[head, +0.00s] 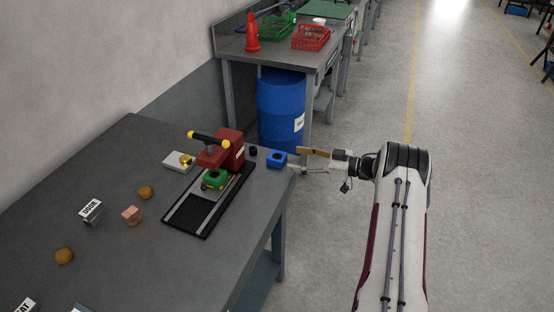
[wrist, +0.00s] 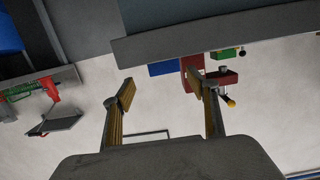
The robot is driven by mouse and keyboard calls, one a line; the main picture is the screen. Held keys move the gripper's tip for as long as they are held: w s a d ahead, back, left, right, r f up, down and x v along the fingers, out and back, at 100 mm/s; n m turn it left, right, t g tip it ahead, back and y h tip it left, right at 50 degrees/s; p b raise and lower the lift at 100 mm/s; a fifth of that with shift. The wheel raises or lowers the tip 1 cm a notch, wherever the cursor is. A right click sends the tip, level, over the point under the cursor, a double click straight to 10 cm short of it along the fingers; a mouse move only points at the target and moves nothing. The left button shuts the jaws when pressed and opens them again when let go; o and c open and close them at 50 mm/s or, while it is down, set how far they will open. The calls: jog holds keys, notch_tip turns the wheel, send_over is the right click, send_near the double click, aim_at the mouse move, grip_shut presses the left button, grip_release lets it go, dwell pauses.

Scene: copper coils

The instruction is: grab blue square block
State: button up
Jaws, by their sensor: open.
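The blue square block (head: 276,160) sits on the grey table near its right edge and has a dark round opening in its top. In the wrist view, the blue block (wrist: 162,69) shows beyond the fingertips, roughly between them. My gripper (head: 303,161) is just right of the block, off the table's edge, with its fingers pointing left toward it. In the wrist view my gripper (wrist: 167,88) is open with nothing between its two yellowish fingers. The block and fingers look apart.
A red press with a yellow handle (head: 220,150) stands left of the block, with a green block (head: 214,179) at its base. A small black cylinder (head: 253,151) is close to the blue block's left. A blue barrel (head: 281,105) stands behind the table.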

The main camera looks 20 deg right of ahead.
aim_at(285, 159)
dwell(0.3)
jog(key=shift+x, duration=1.25)
jog(key=shift+w+a, duration=0.1)
jog(key=shift+a, duration=0.1)
jog(key=a, duration=0.1)
jog(key=w+a+f, duration=0.1)
jog(key=shift+w+a, duration=0.3)
jog(key=shift+a, duration=0.1)
jog(key=shift+x, duration=0.85)
jog(key=shift+r, duration=0.1)
jog(key=c, duration=1.4)
